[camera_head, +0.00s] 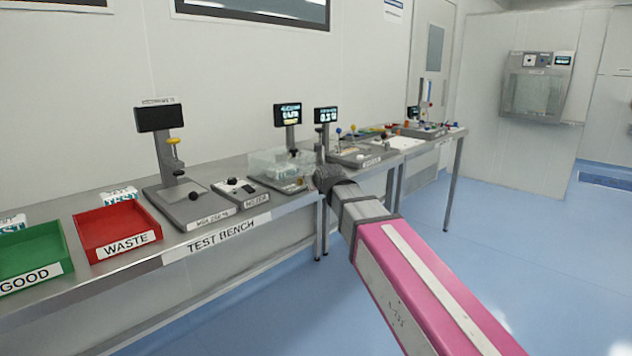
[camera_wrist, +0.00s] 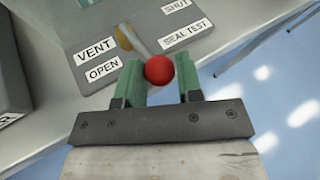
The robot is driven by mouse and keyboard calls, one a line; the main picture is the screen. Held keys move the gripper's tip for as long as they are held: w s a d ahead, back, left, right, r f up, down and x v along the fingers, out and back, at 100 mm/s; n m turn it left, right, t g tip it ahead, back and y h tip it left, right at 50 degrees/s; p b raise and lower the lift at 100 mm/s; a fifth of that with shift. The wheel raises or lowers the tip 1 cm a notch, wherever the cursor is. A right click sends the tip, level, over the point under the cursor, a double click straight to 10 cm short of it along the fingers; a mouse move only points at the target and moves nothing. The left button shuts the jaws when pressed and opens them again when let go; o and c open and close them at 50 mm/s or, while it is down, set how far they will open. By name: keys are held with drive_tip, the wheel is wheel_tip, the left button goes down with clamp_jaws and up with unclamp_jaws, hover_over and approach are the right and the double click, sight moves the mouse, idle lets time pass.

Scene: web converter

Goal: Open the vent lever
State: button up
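The vent lever's red ball knob (camera_wrist: 159,69) is in the wrist view. Its metal rod (camera_wrist: 145,51) runs up-left to a brass pivot (camera_wrist: 123,37) on a grey base plate (camera_wrist: 85,18). The OPEN label (camera_wrist: 104,69) is left of the knob, below the VENT label (camera_wrist: 95,51). The SHUT label (camera_wrist: 175,5) is at the top. My gripper (camera_wrist: 160,72) has one green finger on each side of the knob. Little or no gap shows, and I cannot tell whether they press on it. In the head view my arm hides the lever.
A SEAL TEST label (camera_wrist: 186,34) lies right of the lever. In the head view the steel bench (camera_head: 100,270) carries a red waste tray (camera_head: 85,232), a green tray (camera_head: 60,250), a clear box (camera_head: 268,163) and several instruments. The blue floor (camera_head: 510,215) in front is clear.

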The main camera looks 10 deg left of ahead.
idle(0.3)
drive_tip(key=v, duration=1)
drive_tip(key=shift+s+d+r, duration=0.15)
drive_tip(key=shift+s+d, duration=0.05)
drive_tip(key=shift+s, duration=0.15)
